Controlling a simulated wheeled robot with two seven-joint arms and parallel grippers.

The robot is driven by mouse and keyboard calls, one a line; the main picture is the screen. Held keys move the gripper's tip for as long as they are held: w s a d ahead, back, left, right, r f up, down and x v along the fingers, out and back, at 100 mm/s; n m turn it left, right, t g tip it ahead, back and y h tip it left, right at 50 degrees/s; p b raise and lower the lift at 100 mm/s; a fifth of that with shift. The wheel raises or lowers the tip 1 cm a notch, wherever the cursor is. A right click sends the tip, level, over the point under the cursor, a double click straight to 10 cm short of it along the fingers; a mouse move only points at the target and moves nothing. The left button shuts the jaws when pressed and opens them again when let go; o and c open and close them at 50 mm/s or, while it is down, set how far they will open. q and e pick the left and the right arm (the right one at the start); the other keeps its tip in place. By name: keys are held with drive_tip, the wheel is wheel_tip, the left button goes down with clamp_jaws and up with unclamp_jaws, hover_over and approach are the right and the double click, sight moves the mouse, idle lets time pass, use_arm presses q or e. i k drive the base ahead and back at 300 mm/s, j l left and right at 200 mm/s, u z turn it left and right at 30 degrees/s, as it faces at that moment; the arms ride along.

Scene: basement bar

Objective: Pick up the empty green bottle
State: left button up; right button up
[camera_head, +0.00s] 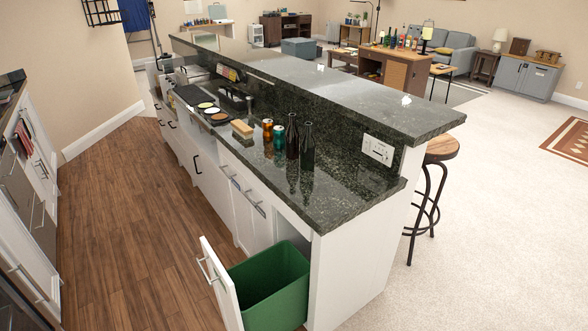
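Two dark, long-necked bottles stand upright side by side near the front end of the dark stone counter (340,205). They are the rear bottle (292,140) and the front bottle (307,149). Both look nearly black, so I cannot tell which is green or whether either is empty. Several other bottles (394,41), too small to tell apart, stand on the wooden desk in the far room. Neither of my grippers is in view.
A teal can (279,138), an orange can (267,130) and a tan block (242,128) stand left of the bottles. A raised ledge (400,98) runs behind them. Below, an open drawer (222,285) holds a green bin (268,285). Wooden floor (150,220) at left is clear.

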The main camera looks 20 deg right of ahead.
sight(307, 146)
drive_tip(key=i+l, duration=0.15)
drive_tip(key=l, duration=0.25)
drive_tip(key=i+l, duration=0.1)
drive_tip(key=l, duration=0.3)
drive_tip(key=i+l, duration=0.15)
drive_tip(key=l, duration=0.25)
drive_tip(key=i+l, duration=0.15)
drive_tip(key=l, duration=0.2)
